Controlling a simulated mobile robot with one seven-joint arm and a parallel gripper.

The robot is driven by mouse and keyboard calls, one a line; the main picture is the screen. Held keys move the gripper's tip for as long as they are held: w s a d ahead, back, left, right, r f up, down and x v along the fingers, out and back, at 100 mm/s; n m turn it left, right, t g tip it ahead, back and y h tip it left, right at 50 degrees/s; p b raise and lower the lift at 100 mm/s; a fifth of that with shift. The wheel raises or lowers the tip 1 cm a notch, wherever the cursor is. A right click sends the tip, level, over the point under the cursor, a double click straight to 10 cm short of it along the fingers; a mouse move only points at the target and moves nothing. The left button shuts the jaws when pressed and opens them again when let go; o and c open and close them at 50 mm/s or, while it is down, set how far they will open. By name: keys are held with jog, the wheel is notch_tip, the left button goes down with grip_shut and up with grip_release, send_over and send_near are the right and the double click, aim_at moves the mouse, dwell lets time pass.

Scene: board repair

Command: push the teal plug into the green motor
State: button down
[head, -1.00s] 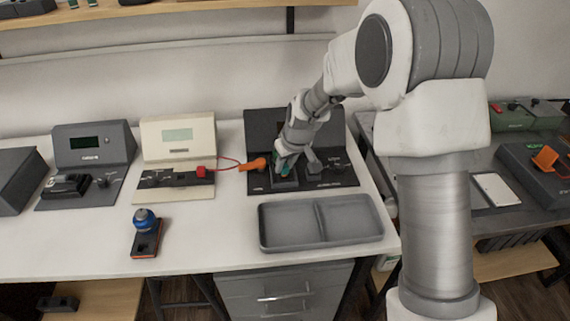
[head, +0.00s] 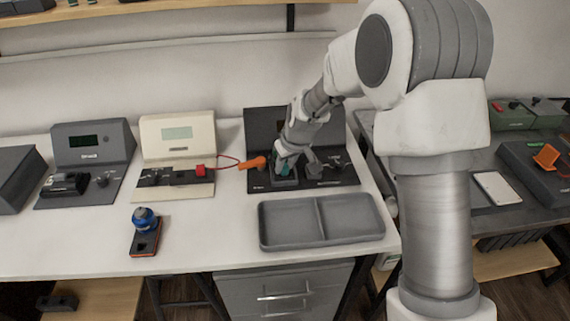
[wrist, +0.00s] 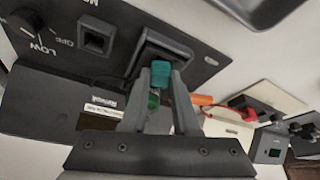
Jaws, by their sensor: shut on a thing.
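My gripper (wrist: 165,76) is shut on the teal plug (wrist: 174,82), whose block shows between the fingertips in the wrist view. The plug is at a dark socket (wrist: 150,50) on the black test station. In the head view my gripper (head: 285,169) is low over the left part of that station, and teal shows at its tips. A small green part (wrist: 153,101) shows between the fingers. I cannot tell whether it is the green motor, or whether the plug is seated, as the fingers hide the contact.
A grey two-part tray (head: 318,204) lies in front of the station. An orange piece (head: 254,162) with a red wire lies just left of the station, beside a cream unit (head: 178,132). A blue-topped part (head: 145,220) stands front left. White table is free between.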

aim_at(285, 167)
jog(key=shift+f, duration=0.1)
jog(key=shift+c, duration=1.5)
grip_release()
jog(key=shift+r, duration=0.2)
jog(key=shift+r+p, duration=0.9)
jog(key=shift+r, duration=0.45)
jog(key=shift+r, duration=0.15)
jog(key=shift+r+p, duration=2)
jog(key=shift+r, duration=0.9)
